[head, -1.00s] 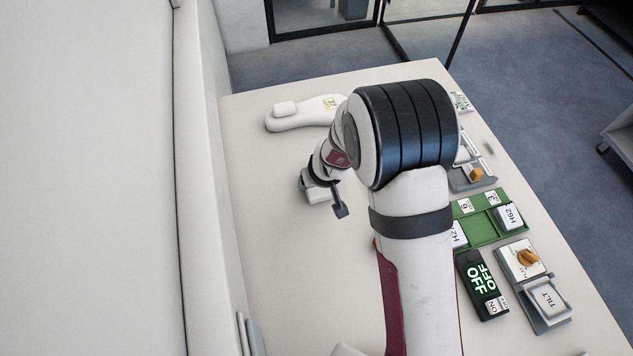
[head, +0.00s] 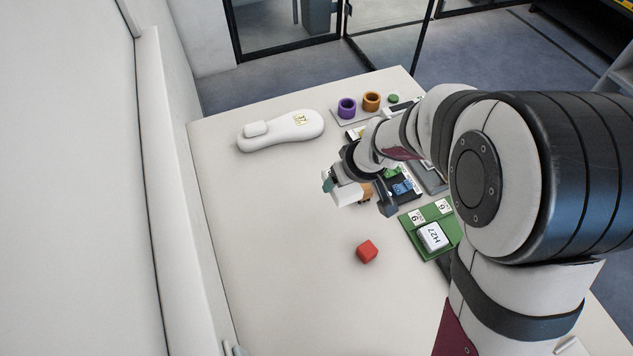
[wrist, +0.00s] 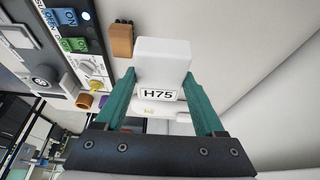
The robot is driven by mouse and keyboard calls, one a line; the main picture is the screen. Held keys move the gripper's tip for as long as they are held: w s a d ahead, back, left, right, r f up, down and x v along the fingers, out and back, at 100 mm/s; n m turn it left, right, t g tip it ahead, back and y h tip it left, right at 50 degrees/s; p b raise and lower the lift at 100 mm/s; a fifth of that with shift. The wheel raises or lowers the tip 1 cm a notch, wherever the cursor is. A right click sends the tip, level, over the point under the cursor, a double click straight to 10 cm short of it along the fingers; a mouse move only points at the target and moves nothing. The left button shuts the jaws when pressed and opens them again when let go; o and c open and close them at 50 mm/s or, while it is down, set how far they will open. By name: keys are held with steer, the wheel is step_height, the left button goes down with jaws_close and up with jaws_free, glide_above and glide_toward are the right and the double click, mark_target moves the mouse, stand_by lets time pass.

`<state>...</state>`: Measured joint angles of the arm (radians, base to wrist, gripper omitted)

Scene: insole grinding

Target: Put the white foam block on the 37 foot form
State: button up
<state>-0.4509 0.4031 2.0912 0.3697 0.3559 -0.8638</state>
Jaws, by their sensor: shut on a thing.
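My gripper (wrist: 160,95) has teal fingers and is shut on a white block (wrist: 162,62) labelled H75. In the head view this white block (head: 347,194) is held over the middle of the table. The white foot form (head: 283,131) lies at the back left of the table, apart from the gripper. It has a raised pad at its left end and a yellow label whose number I cannot read. In the wrist view part of the foot form (wrist: 155,111) shows beyond the block.
A green tray (head: 443,211) holds a block marked H27. Purple (head: 347,107) and orange (head: 371,101) rings stand at the back. A brown block (wrist: 121,41) is near the held block.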

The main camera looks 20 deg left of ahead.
steer(key=w+a+r, duration=0.2)
steer(key=w+a, duration=0.2)
steer(key=w, duration=0.4)
steer(key=w+a+r, duration=0.3)
steer(key=w, duration=0.6)
glide_above(293, 127)
steer(key=s+d, duration=0.1)
step_height(293, 127, down, 7)
steer(key=shift+s+d+f, duration=0.1)
steer(key=shift+s+d, duration=0.05)
steer(key=shift+f, duration=1.85)
steer(key=o, duration=1.3)
steer(key=shift+f, duration=0.15)
